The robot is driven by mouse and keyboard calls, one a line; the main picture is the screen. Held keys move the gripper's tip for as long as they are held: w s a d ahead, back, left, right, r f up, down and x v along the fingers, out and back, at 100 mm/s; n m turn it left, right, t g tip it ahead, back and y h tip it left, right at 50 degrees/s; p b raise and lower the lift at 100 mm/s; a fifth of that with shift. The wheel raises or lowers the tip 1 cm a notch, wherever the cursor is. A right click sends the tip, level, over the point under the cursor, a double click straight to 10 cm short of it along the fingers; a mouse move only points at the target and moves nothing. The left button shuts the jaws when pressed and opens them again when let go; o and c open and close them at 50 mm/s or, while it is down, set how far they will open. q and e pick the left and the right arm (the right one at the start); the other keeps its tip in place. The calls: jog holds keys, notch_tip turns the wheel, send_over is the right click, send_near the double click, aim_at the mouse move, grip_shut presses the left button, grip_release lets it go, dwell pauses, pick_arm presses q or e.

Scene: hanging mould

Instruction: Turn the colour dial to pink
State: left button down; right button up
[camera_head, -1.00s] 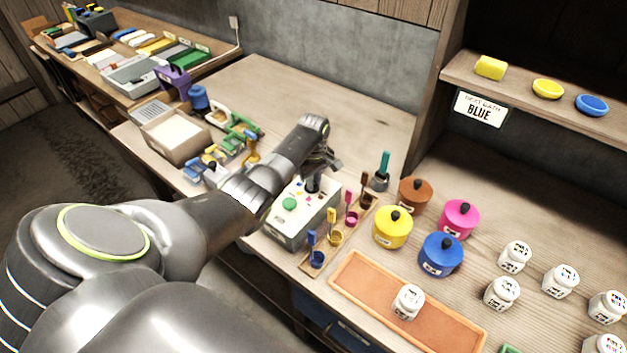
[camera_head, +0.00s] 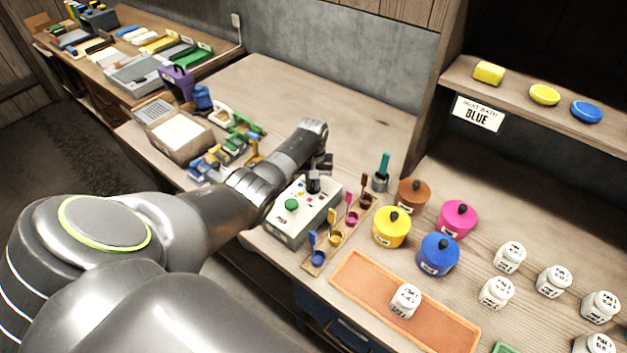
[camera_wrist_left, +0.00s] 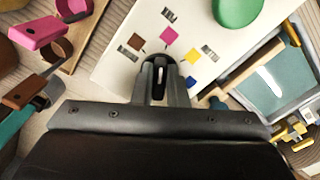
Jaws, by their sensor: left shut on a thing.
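The white control box (camera_head: 283,229) stands on the bench, with a round green button (camera_head: 291,204) on top. My left gripper (camera_wrist_left: 161,92) is shut on the black colour dial (camera_wrist_left: 159,65), one finger on each side. The dial has a white pointer line, which lies roughly along the picture's vertical in the left wrist view. Around the dial are a brown mark (camera_wrist_left: 135,42), a pink mark (camera_wrist_left: 168,36), a yellow mark (camera_wrist_left: 192,56) and a blue mark (camera_wrist_left: 191,83). I cannot tell exactly which mark the pointer faces. My right gripper is out of view.
A wooden rack (camera_head: 312,269) of small colour cups and brushes stands right beside the box. Yellow (camera_head: 391,230), blue (camera_head: 437,257), pink (camera_head: 457,220) and brown lidded pots stand further right. An orange tray (camera_head: 440,328) lies in front.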

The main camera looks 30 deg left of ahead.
aim_at(312, 184)
pick_arm(q)
jog(key=shift+a+m, duration=0.1)
jog(key=shift+m, duration=0.7)
jog(key=c, duration=1.4)
grip_release()
jog(key=shift+c, duration=0.2)
jog(key=shift+r, duration=0.55)
notch_tip(312, 184, up, 16)
jog(key=b, duration=0.1)
jog(key=shift+r+b, duration=0.2)
jog(key=shift+b, duration=0.15)
jog(key=shift+f, duration=0.1)
